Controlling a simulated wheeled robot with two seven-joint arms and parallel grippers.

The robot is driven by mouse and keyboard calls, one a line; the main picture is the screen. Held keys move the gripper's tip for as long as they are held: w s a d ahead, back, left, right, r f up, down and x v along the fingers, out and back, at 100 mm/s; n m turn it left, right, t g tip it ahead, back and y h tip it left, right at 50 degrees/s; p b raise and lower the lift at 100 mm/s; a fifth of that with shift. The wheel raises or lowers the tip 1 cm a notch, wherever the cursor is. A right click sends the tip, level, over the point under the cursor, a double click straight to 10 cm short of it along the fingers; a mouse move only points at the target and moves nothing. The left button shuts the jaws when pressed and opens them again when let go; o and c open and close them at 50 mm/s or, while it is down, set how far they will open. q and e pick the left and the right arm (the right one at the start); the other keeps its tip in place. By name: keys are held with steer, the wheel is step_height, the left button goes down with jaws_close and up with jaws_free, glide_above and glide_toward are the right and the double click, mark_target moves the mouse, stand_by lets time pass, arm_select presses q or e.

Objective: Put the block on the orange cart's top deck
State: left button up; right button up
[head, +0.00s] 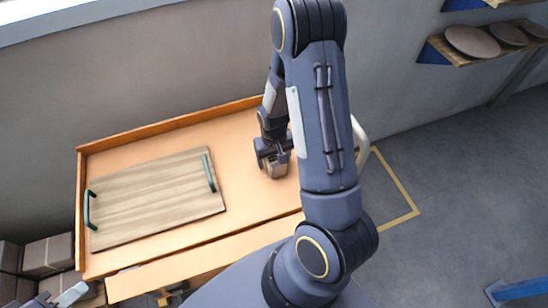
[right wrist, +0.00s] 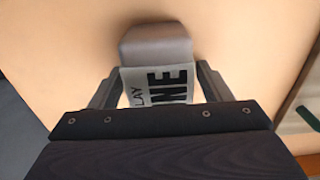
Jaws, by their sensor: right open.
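The block (head: 277,171) is small and grey-brown and sits on the top deck of the orange cart (head: 250,208), right of a wooden board. In the right wrist view the block (right wrist: 155,45) shows a rounded grey end and a pale label with black letters. My right gripper (head: 273,158) is above the block, with its two fingers (right wrist: 157,85) on either side of it and open. Contact between the block's underside and the deck is hard to see.
A wooden board (head: 155,198) with two green handles covers the deck's left part. The deck has a raised rim at back and left. Brown boxes (head: 45,255) stand at lower left. Shelves with round plates (head: 472,41) hang at upper right. My right arm hides the deck's right end.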

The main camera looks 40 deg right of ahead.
step_height(320, 180, up, 12)
steer(key=s+a+r+n+t+y, duration=0.2)
steer(key=s+a+r+t, duration=0.3)
steer(key=s+a+r, duration=0.6)
steer(key=s+r+y, duration=0.1)
steer(key=s+r, duration=0.3)
steer(key=shift+a+r+t+y+p, duration=0.3)
steer(key=shift+a+r+y+p, duration=0.05)
steer(key=shift+a+y, duration=0.05)
